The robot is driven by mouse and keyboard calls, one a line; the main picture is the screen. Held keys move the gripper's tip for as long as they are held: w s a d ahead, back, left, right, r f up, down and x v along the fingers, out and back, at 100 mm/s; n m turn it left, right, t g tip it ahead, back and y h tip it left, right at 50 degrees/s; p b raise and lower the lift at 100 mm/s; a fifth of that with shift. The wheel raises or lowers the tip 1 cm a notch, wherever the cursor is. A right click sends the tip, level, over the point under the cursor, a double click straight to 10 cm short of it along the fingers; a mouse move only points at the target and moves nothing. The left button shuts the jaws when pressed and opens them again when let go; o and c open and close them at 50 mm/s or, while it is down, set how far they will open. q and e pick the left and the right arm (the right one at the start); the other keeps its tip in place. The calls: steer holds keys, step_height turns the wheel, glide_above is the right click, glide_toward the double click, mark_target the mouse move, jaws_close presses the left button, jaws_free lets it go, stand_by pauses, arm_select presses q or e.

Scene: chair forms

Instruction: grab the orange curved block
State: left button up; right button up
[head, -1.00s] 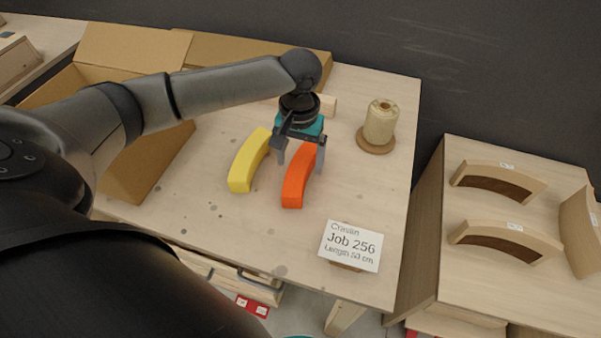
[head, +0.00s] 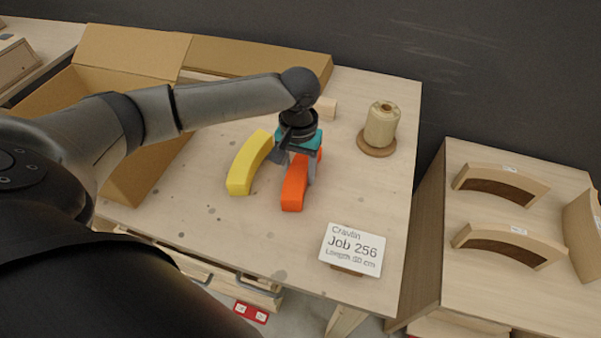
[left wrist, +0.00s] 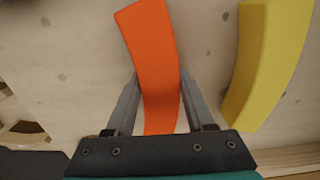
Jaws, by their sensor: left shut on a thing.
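The orange curved block (head: 294,187) lies on the wooden table, and its far part is partly hidden by my left gripper in the head view. My left gripper (head: 295,172) is down at the block and shut on it, one finger on each side. In the left wrist view the orange block (left wrist: 152,50) runs between the two fingers (left wrist: 158,100). A yellow curved block (head: 247,163) lies just left of the orange one, apart from it; it also shows at the right of the left wrist view (left wrist: 266,60). My right gripper is not in view.
A spool of thread (head: 381,125) stands at the table's back right. A job sign (head: 352,249) stands near the front right edge. An open cardboard box (head: 150,165) is at the left. Curved wooden forms (head: 503,182) sit on another table at right.

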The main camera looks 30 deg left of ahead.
arm_select(q)
jaws_close()
